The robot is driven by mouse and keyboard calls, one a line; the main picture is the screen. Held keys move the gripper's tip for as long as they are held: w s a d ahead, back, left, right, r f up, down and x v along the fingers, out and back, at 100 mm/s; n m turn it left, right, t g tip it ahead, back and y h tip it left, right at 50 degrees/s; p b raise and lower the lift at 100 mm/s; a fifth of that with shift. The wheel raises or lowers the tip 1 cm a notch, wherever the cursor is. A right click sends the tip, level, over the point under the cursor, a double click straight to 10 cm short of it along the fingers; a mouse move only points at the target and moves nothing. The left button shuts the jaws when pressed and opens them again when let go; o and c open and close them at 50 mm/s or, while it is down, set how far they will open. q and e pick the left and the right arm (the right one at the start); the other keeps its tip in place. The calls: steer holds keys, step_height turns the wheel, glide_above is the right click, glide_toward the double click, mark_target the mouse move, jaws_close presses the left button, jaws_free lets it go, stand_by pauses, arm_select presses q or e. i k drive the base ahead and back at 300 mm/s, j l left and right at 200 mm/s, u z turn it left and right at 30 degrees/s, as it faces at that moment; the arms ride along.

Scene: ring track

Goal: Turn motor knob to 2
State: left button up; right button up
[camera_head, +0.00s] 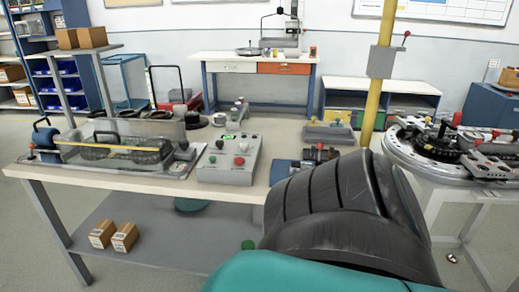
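Neither gripper is in view. A large black and teal part of my own arm fills the lower right and hides the table's right front part.
A clear-covered machine (124,146) stands left of the box on the table (190,186). A small motor-like unit (318,154) and a grey tray (328,133) lie to the right. A yellow post (379,85) and a round ring track (408,160) stand farther right.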

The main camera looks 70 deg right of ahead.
mark_target(244, 145)
steer(key=z, duration=2.1)
